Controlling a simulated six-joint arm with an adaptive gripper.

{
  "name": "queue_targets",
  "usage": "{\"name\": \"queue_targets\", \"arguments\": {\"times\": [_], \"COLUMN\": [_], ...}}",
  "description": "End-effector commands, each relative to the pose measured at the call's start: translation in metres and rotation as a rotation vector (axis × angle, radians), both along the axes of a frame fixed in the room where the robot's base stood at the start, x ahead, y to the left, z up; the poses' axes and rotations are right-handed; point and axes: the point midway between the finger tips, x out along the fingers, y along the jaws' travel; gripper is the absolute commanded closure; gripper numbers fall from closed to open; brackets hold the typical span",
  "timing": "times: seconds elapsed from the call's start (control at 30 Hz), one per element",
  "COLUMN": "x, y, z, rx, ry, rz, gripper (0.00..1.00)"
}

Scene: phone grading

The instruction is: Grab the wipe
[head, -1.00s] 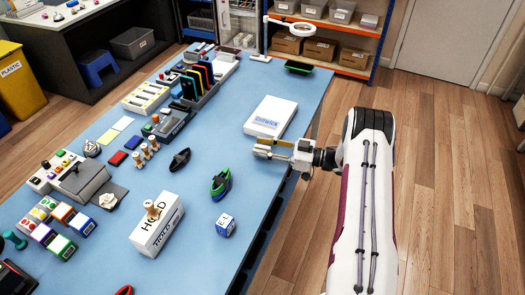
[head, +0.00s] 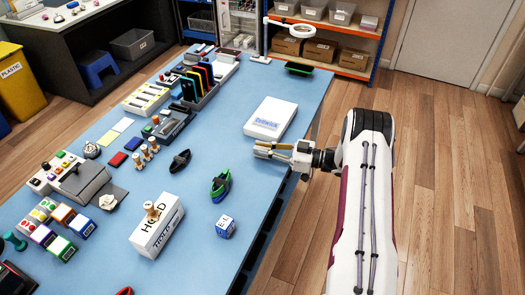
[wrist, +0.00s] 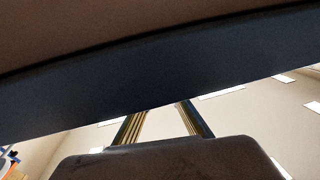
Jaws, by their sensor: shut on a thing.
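A white box with blue lettering (head: 269,118), too small to read surely, lies flat near the table's right edge. My gripper (head: 264,151) is just in front of this box, low over the blue table. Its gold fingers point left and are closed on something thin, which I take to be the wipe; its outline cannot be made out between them. In the wrist view the two gold fingers (wrist: 162,122) show from behind, and their tips pass behind a dark band, so what they hold is hidden there.
The blue table (head: 215,120) is clear left of the box. A green and black looped item (head: 220,186), a black one (head: 180,160), a small lettered cube (head: 225,227) and a white HOLD box (head: 157,232) stand nearer. A magnifier lamp (head: 293,28) stands at the back.

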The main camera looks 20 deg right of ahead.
Motion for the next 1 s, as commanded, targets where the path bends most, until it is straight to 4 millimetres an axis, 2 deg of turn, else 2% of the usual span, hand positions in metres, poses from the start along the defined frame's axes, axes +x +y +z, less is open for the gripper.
{"name": "queue_targets", "arguments": {"times": [0.37, 1.0], "x": [0.0, 0.0], "y": [0.0, 0.0], "z": [0.013, 0.086], "rx": [-0.001, -0.001], "ry": [-0.001, -0.001], "rz": [0.0, 0.0], "gripper": [0.97, 0.97]}}
